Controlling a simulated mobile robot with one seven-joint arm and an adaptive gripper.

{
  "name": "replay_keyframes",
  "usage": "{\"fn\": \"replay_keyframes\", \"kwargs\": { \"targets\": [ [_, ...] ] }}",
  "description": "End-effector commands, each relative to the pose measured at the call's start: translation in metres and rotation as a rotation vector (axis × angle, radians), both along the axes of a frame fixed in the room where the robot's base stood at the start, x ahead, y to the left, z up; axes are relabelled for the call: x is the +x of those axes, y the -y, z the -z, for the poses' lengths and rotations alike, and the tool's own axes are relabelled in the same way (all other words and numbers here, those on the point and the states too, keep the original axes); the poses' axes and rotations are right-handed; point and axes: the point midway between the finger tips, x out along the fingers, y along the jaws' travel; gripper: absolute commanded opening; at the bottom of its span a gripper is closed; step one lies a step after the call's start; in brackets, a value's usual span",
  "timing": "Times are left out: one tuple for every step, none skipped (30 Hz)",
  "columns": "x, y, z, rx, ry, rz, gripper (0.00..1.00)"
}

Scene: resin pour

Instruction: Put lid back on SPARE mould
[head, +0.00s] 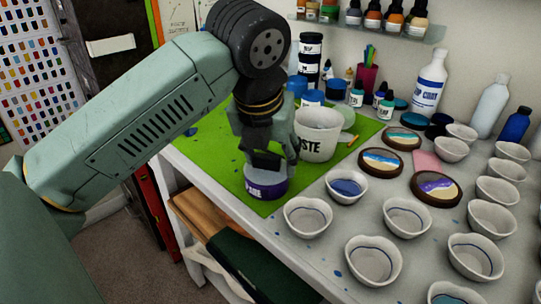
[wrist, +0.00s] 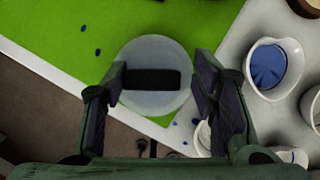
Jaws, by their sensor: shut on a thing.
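My gripper (head: 264,160) points down over the left front part of the green mat, right above a small pot with a purple band (head: 265,185). Lettering on the band is only partly readable, so I cannot confirm it says SPARE. In the wrist view, a round whitish lid (wrist: 152,55) with a black bar handle (wrist: 150,80) sits between the two fingers of my gripper (wrist: 158,85). The gripper is shut on the handle. The lid hides what lies under it. I cannot tell whether it touches the pot.
A white tub with partly hidden lettering (head: 318,150) stands close to the right of my gripper. A heart-shaped cup with blue liquid (head: 346,187) and several empty cups stand to the right. The green mat (head: 205,155) is clear to the left, and the table edge is close in front.

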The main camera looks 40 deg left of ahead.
Motion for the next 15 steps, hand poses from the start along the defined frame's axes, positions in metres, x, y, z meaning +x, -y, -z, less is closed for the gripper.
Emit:
{"fn": "replay_keyframes", "kwargs": {
  "targets": [
    [0.0000, 0.0000, -0.0001, 0.000, 0.000, 0.000, 0.36],
    [0.0000, 0.0000, -0.0001, 0.000, 0.000, 0.000, 0.36],
    [0.0000, 0.0000, 0.0000, 0.000, 0.000, 0.000, 0.36],
    [0.0000, 0.0000, 0.0000, 0.000, 0.000, 0.000, 0.36],
    [0.0000, 0.0000, 0.0000, 0.000, 0.000, 0.000, 0.36],
    [0.0000, -0.0001, 0.0000, 0.000, 0.000, 0.000, 0.56],
    [0.0000, -0.0001, 0.0000, 0.000, 0.000, 0.000, 0.58],
    [0.0000, -0.0001, 0.0000, 0.000, 0.000, 0.000, 0.60],
    [0.0000, -0.0001, 0.0001, 0.000, 0.000, 0.000, 0.62],
    [0.0000, -0.0001, 0.0001, 0.000, 0.000, 0.000, 0.64],
    [0.0000, -0.0001, 0.0001, 0.000, 0.000, 0.000, 0.66],
    [0.0000, -0.0001, 0.0001, 0.000, 0.000, 0.000, 0.69],
    [0.0000, -0.0001, 0.0001, 0.000, 0.000, 0.000, 0.71],
    [0.0000, -0.0001, 0.0001, 0.000, 0.000, 0.000, 0.73],
    [0.0000, -0.0001, 0.0001, 0.000, 0.000, 0.000, 0.76]
  ]
}}
